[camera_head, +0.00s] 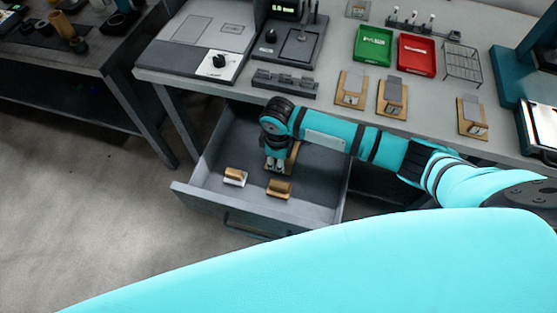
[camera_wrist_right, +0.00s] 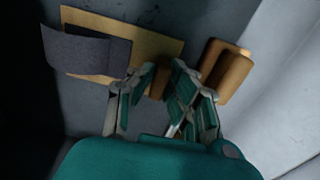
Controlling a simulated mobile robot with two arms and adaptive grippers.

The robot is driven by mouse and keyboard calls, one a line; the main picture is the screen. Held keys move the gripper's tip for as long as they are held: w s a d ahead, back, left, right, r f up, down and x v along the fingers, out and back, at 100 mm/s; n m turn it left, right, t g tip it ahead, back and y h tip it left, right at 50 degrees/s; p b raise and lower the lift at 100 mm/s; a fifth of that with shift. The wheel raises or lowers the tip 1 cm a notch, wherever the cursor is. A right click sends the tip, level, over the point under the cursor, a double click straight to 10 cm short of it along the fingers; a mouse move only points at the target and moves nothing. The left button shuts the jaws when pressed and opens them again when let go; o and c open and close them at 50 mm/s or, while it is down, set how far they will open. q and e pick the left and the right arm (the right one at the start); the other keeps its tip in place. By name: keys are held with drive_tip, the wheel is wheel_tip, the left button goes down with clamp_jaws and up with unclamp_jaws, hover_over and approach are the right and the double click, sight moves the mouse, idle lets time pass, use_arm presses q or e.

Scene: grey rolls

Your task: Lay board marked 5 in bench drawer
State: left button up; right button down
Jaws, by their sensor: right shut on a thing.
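The bench drawer (camera_head: 215,208) is pulled open below the bench. My right gripper (camera_head: 276,166) reaches down into it and is shut on a tan board (camera_head: 293,156), partly hidden by the gripper. In the right wrist view the board (camera_wrist_right: 150,22) carries a dark grey piece (camera_wrist_right: 88,52) and lies close to the drawer floor; I cannot tell if it touches. The fingers (camera_wrist_right: 158,88) close at its near edge. Its number cannot be read. My left gripper is not in view.
Two small brown blocks, one with a white side (camera_head: 235,176) and one plain (camera_head: 280,189), lie in the drawer's front part. Similar boards (camera_head: 352,88) (camera_head: 392,96) (camera_head: 472,117) lie on the bench. Green (camera_head: 373,46) and red (camera_head: 416,55) trays stand behind them.

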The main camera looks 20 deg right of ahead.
drive_tip(key=c, duration=1.3)
unclamp_jaws()
drive_tip(key=shift+f, duration=0.1)
wheel_tip(320, 180, up, 12)
drive_tip(key=shift+r+p, duration=0.1)
drive_tip(key=shift+p, duration=0.45)
